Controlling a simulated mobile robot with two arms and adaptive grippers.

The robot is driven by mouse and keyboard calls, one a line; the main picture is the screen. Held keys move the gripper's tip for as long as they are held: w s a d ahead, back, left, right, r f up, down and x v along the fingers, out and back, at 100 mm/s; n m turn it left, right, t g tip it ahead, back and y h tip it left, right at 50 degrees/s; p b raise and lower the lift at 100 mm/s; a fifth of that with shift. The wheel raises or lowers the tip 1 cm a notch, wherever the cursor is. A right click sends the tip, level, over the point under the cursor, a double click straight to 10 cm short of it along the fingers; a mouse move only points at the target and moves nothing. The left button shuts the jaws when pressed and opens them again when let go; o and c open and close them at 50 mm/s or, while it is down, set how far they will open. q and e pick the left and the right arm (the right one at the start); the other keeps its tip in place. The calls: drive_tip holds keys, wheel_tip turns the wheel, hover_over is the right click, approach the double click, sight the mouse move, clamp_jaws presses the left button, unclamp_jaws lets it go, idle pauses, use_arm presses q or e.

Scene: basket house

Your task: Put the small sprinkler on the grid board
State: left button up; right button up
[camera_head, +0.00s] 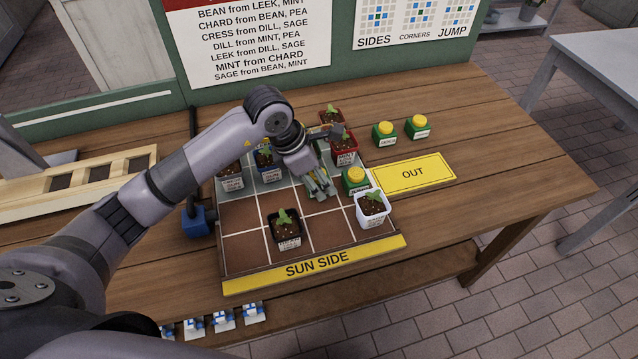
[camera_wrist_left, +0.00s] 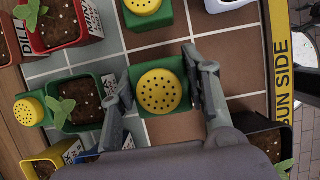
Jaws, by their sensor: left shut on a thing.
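My left gripper (camera_head: 320,188) is over the middle of the grid board (camera_head: 240,214), shut on a small sprinkler. In the left wrist view this sprinkler (camera_wrist_left: 160,92), a green block with a round yellow dotted top, sits between the two fingers. In the head view the gripper mostly hides it, and whether it touches the board is unclear. A second sprinkler (camera_head: 356,180) stands on the board to the right, and it also shows in the left wrist view (camera_wrist_left: 143,6). My right gripper is not in view.
Potted seedlings stand on the board, including a white pot (camera_head: 373,212), a black pot (camera_head: 286,232) and a red pot (camera_head: 346,158). Two more sprinklers (camera_head: 385,134) (camera_head: 418,128) stand behind the yellow OUT mat (camera_head: 440,171). The front left cells are bare.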

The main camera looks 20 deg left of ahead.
use_arm(q)
wheel_tip(320, 180, down, 3)
drive_tip(key=shift+r, duration=0.15)
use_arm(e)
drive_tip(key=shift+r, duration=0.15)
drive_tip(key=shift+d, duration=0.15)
use_arm(q)
drive_tip(key=shift+f, duration=0.25)
drive_tip(key=o, duration=1.3)
drive_tip(key=shift+c, duration=0.2)
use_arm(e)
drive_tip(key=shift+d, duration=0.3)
use_arm(q)
drive_tip(key=shift+r, duration=0.15)
